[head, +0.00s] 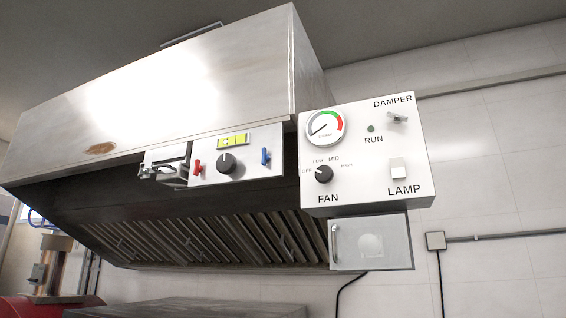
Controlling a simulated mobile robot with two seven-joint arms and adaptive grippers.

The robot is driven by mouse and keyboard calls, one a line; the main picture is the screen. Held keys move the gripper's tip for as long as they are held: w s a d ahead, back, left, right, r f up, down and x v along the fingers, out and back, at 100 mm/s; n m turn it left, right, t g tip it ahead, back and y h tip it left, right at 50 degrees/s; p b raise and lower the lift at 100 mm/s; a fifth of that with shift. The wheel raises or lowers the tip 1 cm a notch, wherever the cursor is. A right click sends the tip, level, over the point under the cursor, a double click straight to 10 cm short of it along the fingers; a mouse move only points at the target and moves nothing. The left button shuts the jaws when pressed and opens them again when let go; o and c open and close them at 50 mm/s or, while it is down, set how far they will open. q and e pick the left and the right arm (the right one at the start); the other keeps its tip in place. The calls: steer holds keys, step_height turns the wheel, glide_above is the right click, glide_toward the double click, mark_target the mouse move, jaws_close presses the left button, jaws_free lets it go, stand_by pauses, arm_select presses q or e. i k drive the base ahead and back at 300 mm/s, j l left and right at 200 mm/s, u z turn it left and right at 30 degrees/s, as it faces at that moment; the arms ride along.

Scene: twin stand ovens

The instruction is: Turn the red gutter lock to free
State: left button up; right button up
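The red gutter lock (197,167) is a small red lever at the left side of a white panel (250,170) under the front edge of the hood. It looks roughly upright. A black round knob (227,163) sits to its right, below a yellow label (233,140). A blue lever (265,157) sits at the panel's right side. Lettering on this panel is too small to read. Neither of my grippers shows in the head view.
The steel hood (150,90) fills the upper left, with slanted filters (190,238) beneath. A metal fitting (166,168) sits left of the red lever. A control box (365,150) and a small handled box (385,242) are on the right. A red object (40,308) is at lower left.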

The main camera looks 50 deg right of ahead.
mark_target(197, 169)
steer(key=z, duration=1.4)
